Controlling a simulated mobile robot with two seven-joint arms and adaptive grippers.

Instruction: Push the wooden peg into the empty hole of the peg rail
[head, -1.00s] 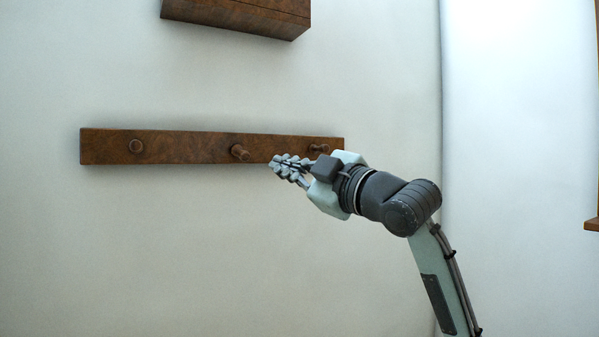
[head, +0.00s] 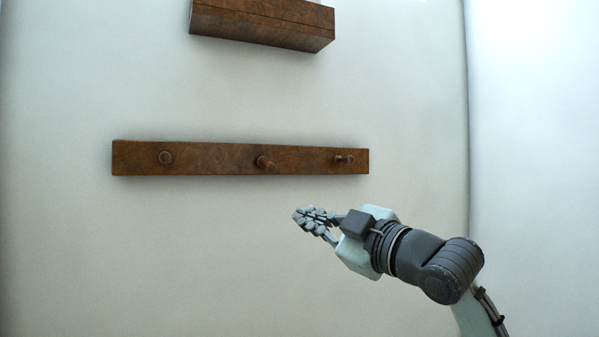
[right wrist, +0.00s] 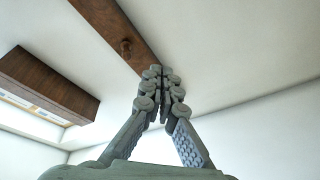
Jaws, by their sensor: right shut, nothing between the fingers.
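The brown wooden peg rail (head: 215,158) is fixed level on the pale wall in the head view. Three wooden pegs sit in it: a left peg (head: 165,157) seen nearly end-on, a middle peg (head: 265,162), and a right peg (head: 343,159). I see no empty hole. In the right wrist view the rail (right wrist: 103,14) and one peg (right wrist: 125,46) show beyond the closed fingertips (right wrist: 158,72). My left gripper is out of view.
A brown wooden box or cabinet (head: 262,28) is on the wall above the rail; a brown box-like piece also shows in the right wrist view (right wrist: 45,85). A wall corner runs down the right side. The wall below the rail is clear.

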